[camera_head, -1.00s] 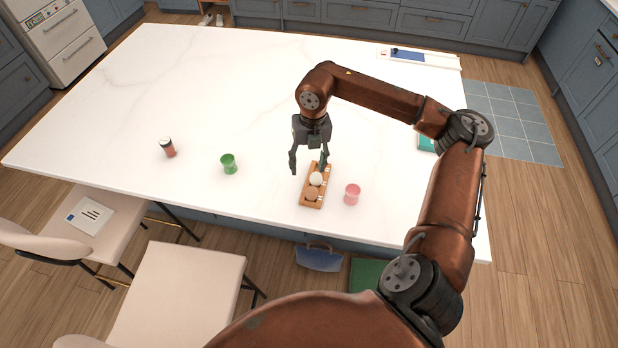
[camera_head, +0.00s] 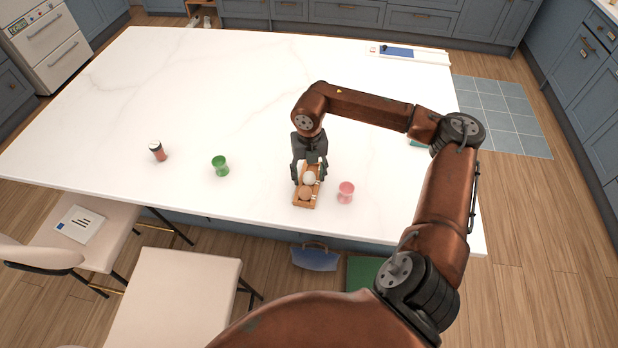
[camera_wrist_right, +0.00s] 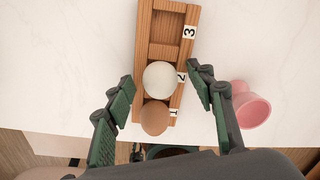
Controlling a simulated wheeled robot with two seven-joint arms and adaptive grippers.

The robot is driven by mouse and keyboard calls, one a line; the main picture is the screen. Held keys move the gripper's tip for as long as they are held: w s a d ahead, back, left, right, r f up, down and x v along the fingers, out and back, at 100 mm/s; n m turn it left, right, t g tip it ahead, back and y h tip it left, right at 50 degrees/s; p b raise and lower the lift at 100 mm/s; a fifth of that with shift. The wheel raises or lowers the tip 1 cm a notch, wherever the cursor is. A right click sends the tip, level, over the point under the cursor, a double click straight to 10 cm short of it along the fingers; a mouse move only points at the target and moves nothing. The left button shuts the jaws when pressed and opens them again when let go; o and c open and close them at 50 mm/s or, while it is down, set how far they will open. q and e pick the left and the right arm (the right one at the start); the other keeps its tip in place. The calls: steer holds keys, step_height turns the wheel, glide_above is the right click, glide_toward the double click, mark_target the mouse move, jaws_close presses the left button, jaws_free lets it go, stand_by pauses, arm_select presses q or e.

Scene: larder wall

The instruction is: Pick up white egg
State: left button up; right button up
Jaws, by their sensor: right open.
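The white egg (camera_head: 309,178) sits in a wooden tray (camera_head: 315,170) on the white table, in the slot marked 2 in the right wrist view, where the egg (camera_wrist_right: 160,77) shows from above. A brown egg (camera_head: 305,193) sits beside it in the slot marked 1; it also shows in the right wrist view (camera_wrist_right: 155,118). The slot marked 3 is empty. My right gripper (camera_head: 309,180) is open, low over the tray. In the right wrist view its fingers (camera_wrist_right: 160,84) stand either side of the tray, apart from the white egg. My left gripper is not in view.
A pink cup (camera_head: 346,192) stands just right of the tray, close to a right gripper finger; it also shows in the right wrist view (camera_wrist_right: 252,106). The table's front edge is near the tray.

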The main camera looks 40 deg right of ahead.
steer(key=shift+c, duration=0.7)
steer(key=c, duration=0.8)
